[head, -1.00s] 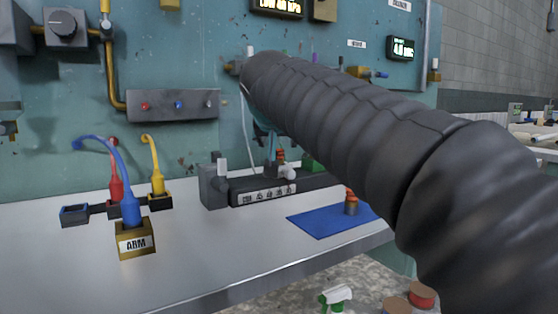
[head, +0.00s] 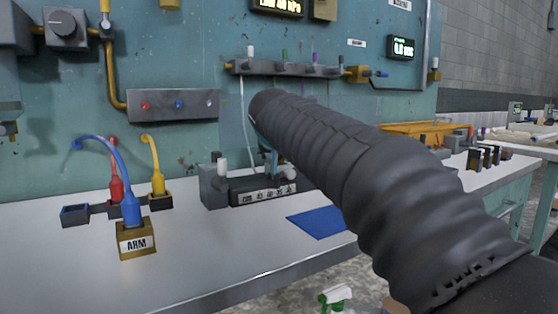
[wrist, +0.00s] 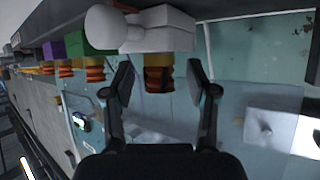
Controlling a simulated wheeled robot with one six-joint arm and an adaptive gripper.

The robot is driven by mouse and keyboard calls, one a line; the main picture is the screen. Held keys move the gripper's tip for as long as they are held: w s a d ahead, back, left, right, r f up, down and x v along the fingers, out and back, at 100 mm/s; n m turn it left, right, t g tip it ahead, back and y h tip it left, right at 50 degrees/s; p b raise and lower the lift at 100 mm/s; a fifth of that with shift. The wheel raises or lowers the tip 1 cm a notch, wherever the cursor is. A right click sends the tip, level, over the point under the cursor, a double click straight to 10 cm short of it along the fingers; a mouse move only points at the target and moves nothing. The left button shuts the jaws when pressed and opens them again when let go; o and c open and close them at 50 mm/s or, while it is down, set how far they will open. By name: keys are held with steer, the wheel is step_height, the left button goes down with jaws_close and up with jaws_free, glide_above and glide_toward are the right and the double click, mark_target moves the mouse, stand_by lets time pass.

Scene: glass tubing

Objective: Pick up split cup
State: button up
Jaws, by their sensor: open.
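In the wrist view an orange-brown ribbed cup (wrist: 158,79) with a dark front hangs from a white block (wrist: 160,32). A dark line runs on it, but I cannot tell for sure that it is the split cup. My gripper (wrist: 159,88) is open, with one finger on each side of this cup and a gap showing on both sides. Similar ribbed cups (wrist: 95,70) sit in a row to the left, under green (wrist: 90,38) and purple blocks. In the head view my arm hides the cup and most of my gripper.
A blue mat (head: 316,222) lies on the bench (head: 200,262), partly behind my arm. A dark labelled unit (head: 262,190) stands at the bench's back. Coloured hoses with a box marked ARM (head: 136,243) stand at the left. A round white knob (wrist: 112,28) sits near the white block.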

steer(key=c, duration=1.1)
steer(key=shift+o, duration=0.2)
steer(key=shift+r, duration=0.15)
